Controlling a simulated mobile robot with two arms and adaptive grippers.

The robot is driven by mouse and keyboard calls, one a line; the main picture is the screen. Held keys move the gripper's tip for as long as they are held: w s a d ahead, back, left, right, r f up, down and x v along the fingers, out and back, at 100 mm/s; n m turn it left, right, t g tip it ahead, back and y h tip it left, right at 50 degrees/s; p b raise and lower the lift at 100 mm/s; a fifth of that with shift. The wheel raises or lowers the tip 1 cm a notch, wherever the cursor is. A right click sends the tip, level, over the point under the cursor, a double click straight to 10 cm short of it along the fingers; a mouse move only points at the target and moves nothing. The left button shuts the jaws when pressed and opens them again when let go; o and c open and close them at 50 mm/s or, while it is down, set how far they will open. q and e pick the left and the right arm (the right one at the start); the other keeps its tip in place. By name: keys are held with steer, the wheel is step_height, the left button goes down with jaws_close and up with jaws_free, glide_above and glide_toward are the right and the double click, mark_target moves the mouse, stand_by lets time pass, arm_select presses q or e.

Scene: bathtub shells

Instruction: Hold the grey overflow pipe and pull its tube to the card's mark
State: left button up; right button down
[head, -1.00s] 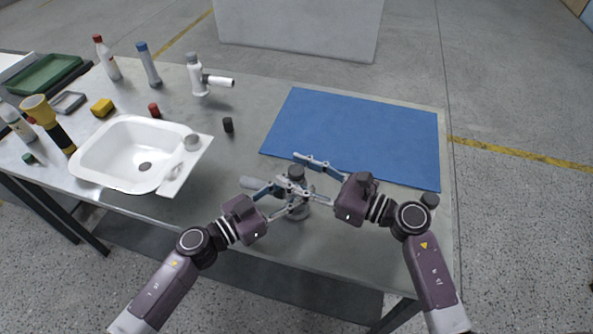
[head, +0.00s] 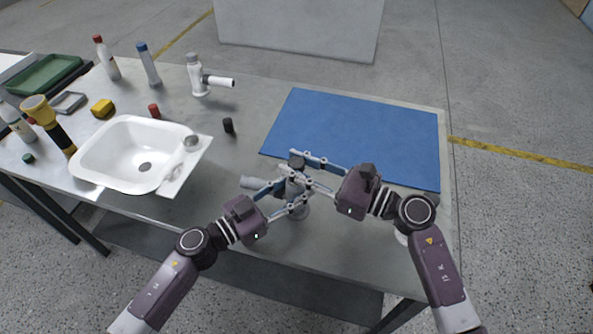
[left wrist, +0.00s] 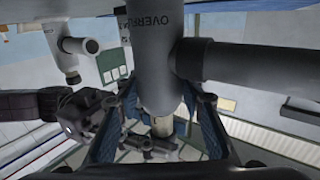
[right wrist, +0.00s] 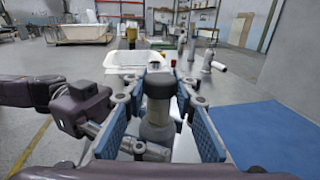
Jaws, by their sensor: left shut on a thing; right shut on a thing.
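The grey overflow pipe (head: 252,182) stands near the table's front edge, its side branch pointing left in the head view. My left gripper (head: 291,190) is shut on its body. The left wrist view shows the pipe (left wrist: 155,50) between the pads, with part of a printed word and the thick dark side branch (left wrist: 240,65). My right gripper (head: 292,163) is shut on the dark top of the tube (head: 297,160), above the left gripper. The right wrist view shows that dark top (right wrist: 158,88) between the blue pads, above a grey collar (right wrist: 156,130). I cannot make out the card's mark.
A white basin (head: 95,160) stands to the left. A blue mat (head: 355,130) lies behind and to the right, bare. A white tap-like fitting (head: 197,78), a small black cap (head: 228,125) and a red cap (head: 154,110) stand behind. Bottles and a flashlight (head: 55,130) fill the left end.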

arm_select(q)
steer(key=shift+f, duration=0.1)
arm_select(e)
steer(key=shift+d+r, duration=0.1)
steer(key=shift+r, duration=0.7)
steer(key=c, duration=1.5)
jaws_free()
steer(key=shift+c, duration=0.2)
steer(key=shift+s+f, duration=0.1)
steer(key=v, duration=1.2)
